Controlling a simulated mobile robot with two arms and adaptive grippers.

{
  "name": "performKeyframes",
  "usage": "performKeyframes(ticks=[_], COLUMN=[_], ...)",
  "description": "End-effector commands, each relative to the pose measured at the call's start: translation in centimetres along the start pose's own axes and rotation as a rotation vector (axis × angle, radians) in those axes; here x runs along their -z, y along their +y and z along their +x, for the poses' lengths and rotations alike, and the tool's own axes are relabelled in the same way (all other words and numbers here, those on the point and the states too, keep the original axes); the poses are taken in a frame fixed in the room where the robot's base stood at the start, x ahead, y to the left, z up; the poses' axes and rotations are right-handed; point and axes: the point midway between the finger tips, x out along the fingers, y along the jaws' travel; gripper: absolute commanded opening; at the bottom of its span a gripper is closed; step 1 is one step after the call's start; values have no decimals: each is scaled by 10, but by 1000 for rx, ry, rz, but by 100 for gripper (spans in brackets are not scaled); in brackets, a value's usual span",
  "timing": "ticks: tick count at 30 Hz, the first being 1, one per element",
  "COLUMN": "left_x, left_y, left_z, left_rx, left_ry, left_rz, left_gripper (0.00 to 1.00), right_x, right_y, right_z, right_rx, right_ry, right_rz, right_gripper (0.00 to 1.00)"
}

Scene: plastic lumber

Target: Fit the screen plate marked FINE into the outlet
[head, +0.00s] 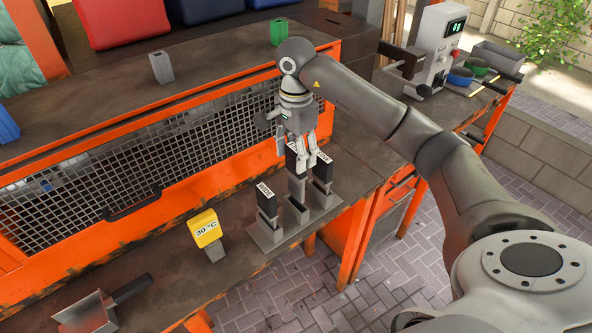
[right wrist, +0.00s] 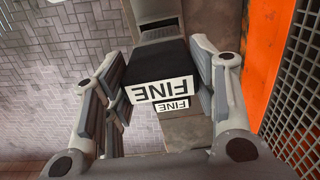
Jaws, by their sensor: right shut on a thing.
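The black screen plate marked FINE (right wrist: 160,68) is between the fingers of my right gripper (right wrist: 166,92), its white label facing the wrist camera. In the head view my right gripper (head: 303,160) is shut on this dark plate above the middle of the grey rack (head: 258,238). A second, smaller FINE label (right wrist: 173,104) shows just below the plate in the wrist view. Two other dark plates stand in the rack, one at left (head: 266,201) and one at right (head: 322,168); their labels are too small to read. I cannot tell which part is the outlet. My left gripper is not in view.
A grey machine with a green display (head: 438,45) stands at the back right, bowls beside it. A yellow 30 °C sign (head: 204,228) and a metal scoop (head: 95,308) are on the front bench. An orange-framed mesh guard (head: 150,165) runs behind the rack.

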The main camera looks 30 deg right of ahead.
Motion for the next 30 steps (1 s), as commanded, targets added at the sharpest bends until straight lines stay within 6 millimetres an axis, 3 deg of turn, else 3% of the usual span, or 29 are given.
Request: performKeyframes(ticks=[8, 30], left_x=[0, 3], left_y=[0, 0], left_z=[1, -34], left_rx=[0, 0], left_ry=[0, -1], left_rz=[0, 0], left_gripper=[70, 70], right_x=[0, 0], right_y=[0, 0], right_z=[-26, -72], right_rx=[1, 0], right_ry=[0, 0], right_rz=[0, 1], right_gripper=[9, 9])
